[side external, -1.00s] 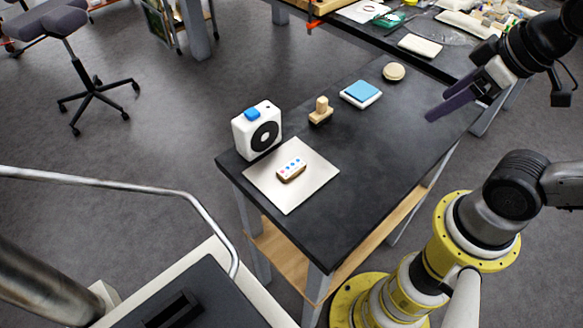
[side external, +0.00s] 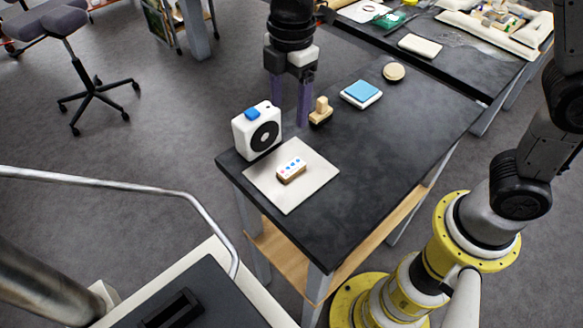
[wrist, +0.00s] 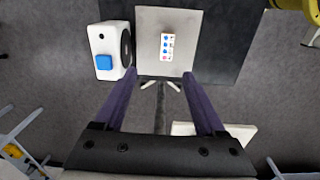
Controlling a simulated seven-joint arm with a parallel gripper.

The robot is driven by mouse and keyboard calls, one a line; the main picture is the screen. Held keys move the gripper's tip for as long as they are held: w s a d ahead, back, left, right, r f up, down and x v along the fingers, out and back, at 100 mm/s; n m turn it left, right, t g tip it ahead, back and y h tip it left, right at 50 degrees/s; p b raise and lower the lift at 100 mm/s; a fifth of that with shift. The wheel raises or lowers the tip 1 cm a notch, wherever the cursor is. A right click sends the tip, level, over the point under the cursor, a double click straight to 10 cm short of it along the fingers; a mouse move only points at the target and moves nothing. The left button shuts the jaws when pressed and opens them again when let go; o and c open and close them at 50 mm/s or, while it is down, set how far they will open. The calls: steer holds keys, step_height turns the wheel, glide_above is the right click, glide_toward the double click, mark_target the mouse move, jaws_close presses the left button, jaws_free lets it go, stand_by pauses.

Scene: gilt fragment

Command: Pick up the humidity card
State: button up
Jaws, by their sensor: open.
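The humidity card (side external: 291,167) is a small white card with a few coloured dots. It lies on top of a small brown block on a pale square sheet (side external: 308,192) near the table's left end. In the wrist view the card (wrist: 167,46) is ahead of the fingertips, lying lengthwise between their lines. My gripper (side external: 290,115) is open and empty, fingers pointing down, above the table behind the card. In the wrist view my gripper (wrist: 158,75) shows two purple fingers spread apart with nothing between them.
A white box with a black disc and blue top (side external: 257,130) stands close beside the sheet. A wooden stamp-like piece (side external: 320,112), a blue-topped pad (side external: 361,93) and a round tan lid (side external: 394,71) stand farther along the black table (side external: 370,150), whose front is clear.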

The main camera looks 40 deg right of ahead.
step_height(320, 180, down, 2)
steer(key=a, duration=0.1)
glide_above(290, 169)
steer(key=f, duration=0.7)
steer(key=shift+w+a+f, duration=0.1)
steer(key=shift+w+f, duration=0.15)
steer(key=shift+f, duration=0.05)
steer(key=shift+s+d+f, duration=0.1)
steer(key=shift+f, duration=1.3)
steer(key=shift+s+d+f, duration=0.1)
steer(key=shift+f, duration=1.3)
jaws_close()
